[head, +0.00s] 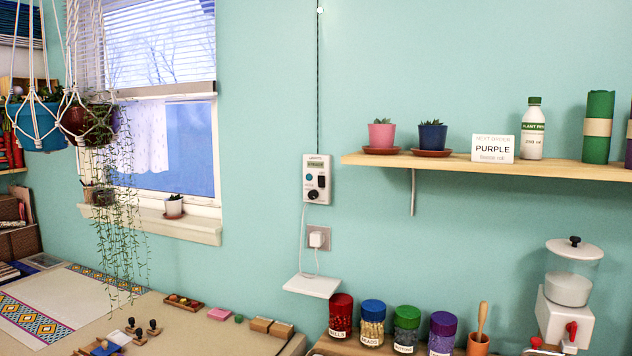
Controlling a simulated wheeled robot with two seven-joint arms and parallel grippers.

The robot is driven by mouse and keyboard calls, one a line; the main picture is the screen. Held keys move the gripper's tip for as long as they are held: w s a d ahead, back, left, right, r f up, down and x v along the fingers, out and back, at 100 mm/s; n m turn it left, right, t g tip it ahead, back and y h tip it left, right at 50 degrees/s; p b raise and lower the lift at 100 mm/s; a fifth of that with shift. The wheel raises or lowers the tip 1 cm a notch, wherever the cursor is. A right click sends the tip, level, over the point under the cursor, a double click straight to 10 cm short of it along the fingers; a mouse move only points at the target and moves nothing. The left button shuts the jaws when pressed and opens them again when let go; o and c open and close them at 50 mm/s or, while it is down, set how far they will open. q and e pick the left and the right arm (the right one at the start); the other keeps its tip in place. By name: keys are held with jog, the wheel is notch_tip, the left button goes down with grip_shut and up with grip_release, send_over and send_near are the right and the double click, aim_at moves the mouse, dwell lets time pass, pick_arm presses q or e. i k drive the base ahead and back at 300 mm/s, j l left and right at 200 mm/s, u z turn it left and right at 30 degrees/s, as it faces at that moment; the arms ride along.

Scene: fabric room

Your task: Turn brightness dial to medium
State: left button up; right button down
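A white control box (316,186) hangs on the teal wall, left of the shelf. Its top label seems to read "LIGHTS", with a small greenish display below that. Under the display are a small blue round part, a dark switch and, at the lower left, a dark round dial (311,194). The dial is too small for me to read its pointer or marks. Neither of my grippers is in view.
A cord runs from the box to a plug in a wall outlet (319,238), above a small white ledge (312,286). A wooden shelf (480,166) with pots and bottles juts out at right. Jars (372,325) stand below. The wall around the box is clear.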

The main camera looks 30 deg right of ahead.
aim_at(313, 195)
jog(key=i+j, duration=0.7)
jog(key=i, duration=0.15)
jog(key=z, duration=2.35)
